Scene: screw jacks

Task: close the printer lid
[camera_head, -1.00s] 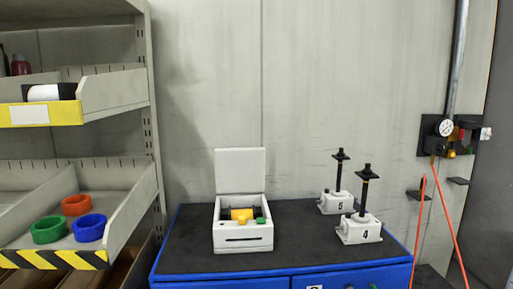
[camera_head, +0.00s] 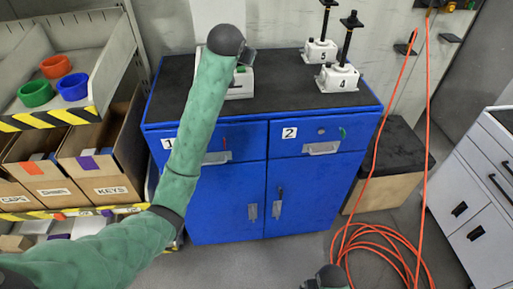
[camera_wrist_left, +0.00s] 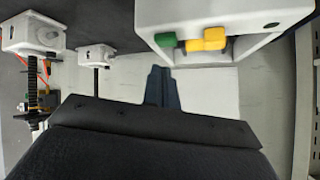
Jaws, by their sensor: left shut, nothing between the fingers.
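The white printer (camera_head: 240,84) stands on the dark top of the blue cabinet, partly hidden by my left arm in the head view. Its white lid (camera_head: 218,14) stands upright, open. In the wrist view the printer body (camera_wrist_left: 225,14) is at the upper right, with a green button (camera_wrist_left: 166,40) and yellow parts (camera_wrist_left: 208,40); the lid (camera_wrist_left: 210,92) is the pale panel below it. My left gripper (camera_wrist_left: 161,72) is shut and empty, its fingers overlapping the lid in this view; contact cannot be told. In the head view its wrist hides most of it.
Two screw jacks, 5 (camera_head: 320,50) and 4 (camera_head: 338,77), stand right of the printer on the cabinet top (camera_head: 290,92). A shelf with coloured rings and bins (camera_head: 100,165) is at the left. An orange hose (camera_head: 385,250) lies on the floor.

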